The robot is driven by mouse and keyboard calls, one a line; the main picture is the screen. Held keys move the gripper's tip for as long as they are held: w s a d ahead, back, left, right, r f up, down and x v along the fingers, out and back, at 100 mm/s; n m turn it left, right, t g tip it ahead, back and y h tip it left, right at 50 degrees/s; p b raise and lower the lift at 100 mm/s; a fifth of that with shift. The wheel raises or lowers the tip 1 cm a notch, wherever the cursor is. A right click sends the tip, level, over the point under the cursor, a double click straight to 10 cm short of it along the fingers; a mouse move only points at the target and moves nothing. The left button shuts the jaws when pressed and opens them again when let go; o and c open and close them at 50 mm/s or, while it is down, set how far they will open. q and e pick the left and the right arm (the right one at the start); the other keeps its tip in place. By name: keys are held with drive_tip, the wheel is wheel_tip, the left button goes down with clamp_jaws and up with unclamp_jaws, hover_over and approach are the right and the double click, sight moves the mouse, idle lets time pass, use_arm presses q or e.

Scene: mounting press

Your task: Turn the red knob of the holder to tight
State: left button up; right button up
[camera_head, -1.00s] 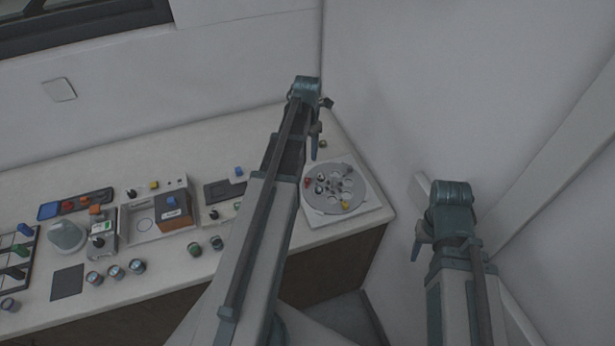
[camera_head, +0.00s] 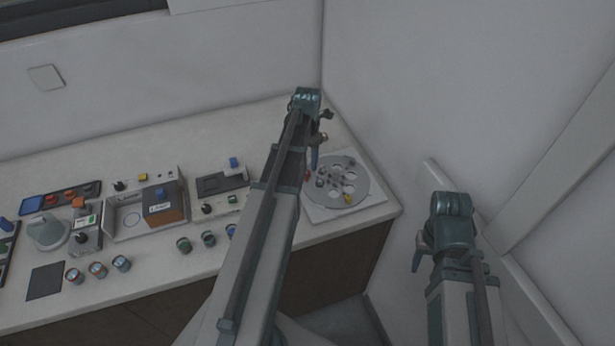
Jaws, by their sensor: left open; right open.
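The holder is a round grey disc (camera_head: 361,185) with several pale holes and small metal parts, on a white square base at the counter's right end. A small red knob (camera_head: 307,176) shows at its left edge, close beside my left arm. Which way the knob is turned is too small to tell. My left gripper (camera_head: 321,138) is open and empty, above and behind the disc near the back wall. My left arm passes just left of the disc. My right gripper (camera_head: 418,254) is open, out to the right of the counter; its fingers are only partly seen.
The white counter (camera_head: 215,262) carries a box-like machine (camera_head: 125,218), a dark-topped panel (camera_head: 222,182), several small round jars (camera_head: 97,269) and a black mat (camera_head: 45,281). A tray (camera_head: 60,197) holds red pieces. Walls (camera_head: 440,90) close in behind and right.

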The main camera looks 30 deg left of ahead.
sight(308, 172)
use_arm(q)
wheel_tip(308, 172, down, 5)
drive_tip(key=b, duration=0.3)
drive_tip(key=shift+r, duration=0.2)
drive_tip(key=shift+r, duration=0.1)
clamp_jaws()
